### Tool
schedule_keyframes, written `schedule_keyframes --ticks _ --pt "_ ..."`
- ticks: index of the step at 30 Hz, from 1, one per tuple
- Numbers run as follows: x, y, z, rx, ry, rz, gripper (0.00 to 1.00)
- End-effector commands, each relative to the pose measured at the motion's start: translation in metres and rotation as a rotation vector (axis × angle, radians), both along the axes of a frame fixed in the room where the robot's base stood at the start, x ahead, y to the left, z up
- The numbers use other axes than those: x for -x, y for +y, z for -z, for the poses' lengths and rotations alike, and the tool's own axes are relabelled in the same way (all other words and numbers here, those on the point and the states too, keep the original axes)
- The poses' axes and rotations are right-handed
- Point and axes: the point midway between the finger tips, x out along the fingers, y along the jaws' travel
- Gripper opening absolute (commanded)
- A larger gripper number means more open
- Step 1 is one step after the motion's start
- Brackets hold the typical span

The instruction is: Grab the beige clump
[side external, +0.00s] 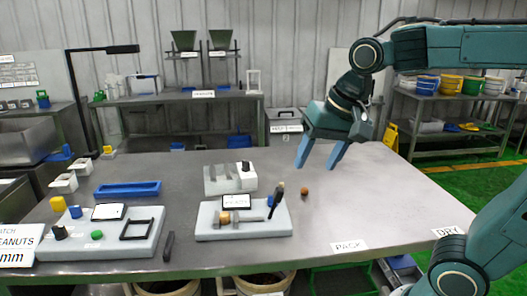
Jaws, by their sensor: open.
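My gripper (317,166) is open and empty, with its two blue fingers pointing down above the table's middle. A small brown-tan clump (304,191) lies on the bare table below the fingers, apart from them. A smaller beige piece (281,185) shows just left of it, behind the black lever and partly hidden. I cannot tell for sure which of the two is the beige clump.
A grey device (208,232) with a tan cylinder (225,217) and a black upright lever (275,200) stands left of the clump. The table's right side is clear, near the PACK label (349,246).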

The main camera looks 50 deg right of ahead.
Motion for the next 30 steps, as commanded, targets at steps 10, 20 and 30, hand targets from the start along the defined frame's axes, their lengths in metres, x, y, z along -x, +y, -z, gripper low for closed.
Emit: schedule_keyframes --ticks 10,20,30 --pt "-0.077 0.0 -0.001 -0.135 0.093 0.417 0.54" --pt "-0.148 0.0 0.018 -0.229 0.169 0.825 0.54" --pt "-0.216 0.0 0.059 -0.29 0.23 1.256 0.54"
